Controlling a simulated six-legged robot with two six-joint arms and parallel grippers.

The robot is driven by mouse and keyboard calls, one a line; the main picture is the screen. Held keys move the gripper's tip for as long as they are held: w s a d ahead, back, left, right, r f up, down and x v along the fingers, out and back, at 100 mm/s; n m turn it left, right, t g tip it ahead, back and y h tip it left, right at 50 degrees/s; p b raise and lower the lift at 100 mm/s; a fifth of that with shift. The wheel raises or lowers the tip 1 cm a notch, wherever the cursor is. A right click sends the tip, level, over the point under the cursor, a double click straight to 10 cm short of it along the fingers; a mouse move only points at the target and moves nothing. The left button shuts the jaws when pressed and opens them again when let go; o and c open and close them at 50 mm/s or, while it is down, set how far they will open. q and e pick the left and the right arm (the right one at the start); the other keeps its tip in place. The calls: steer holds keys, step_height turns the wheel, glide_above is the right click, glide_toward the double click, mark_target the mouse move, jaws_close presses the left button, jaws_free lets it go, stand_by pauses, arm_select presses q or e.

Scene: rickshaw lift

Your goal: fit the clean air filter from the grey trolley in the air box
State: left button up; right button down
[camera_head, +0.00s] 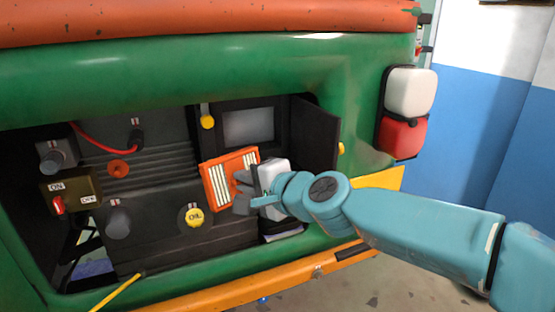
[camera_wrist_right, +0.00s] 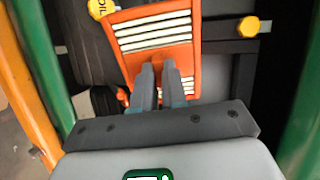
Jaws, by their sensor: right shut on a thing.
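The air filter, an orange frame with white pleats (camera_head: 220,178), is held tilted in the engine bay opening. My right gripper (camera_head: 242,190) is shut on its lower right edge. In the right wrist view the filter (camera_wrist_right: 152,32) reaches forward from the fingertips (camera_wrist_right: 158,70). The air box (camera_head: 248,125) is a dark box with a grey inside, above and behind the filter, with its dark door (camera_head: 315,135) swung open to the right. The filter stands in front of the box's lower left part. My left gripper is in neither view.
The green body rim surrounds the bay (camera_head: 110,72). On the left are a switch box (camera_head: 70,192), a red cable (camera_head: 100,148) and a yellow oil cap (camera_head: 194,215). A yellow catch (camera_head: 207,121) sits at the air box's upper left.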

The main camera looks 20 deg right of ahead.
steer(key=s+d+r+m+t+h, duration=0.1)
steer(key=d+r+m+t+h, duration=0.3)
steer(key=d+r+h, duration=0.15)
steer(key=w+p, duration=0.1)
steer(key=w, duration=1)
steer(key=shift+f, duration=0.4)
steer(key=shift+w+a+y, duration=0.1)
steer(key=shift+w+y, duration=0.15)
steer(key=shift+w, duration=0.3)
stand_by(2.3)
steer(key=c, duration=1.1)
jaws_free()
steer(key=shift+c, duration=0.7)
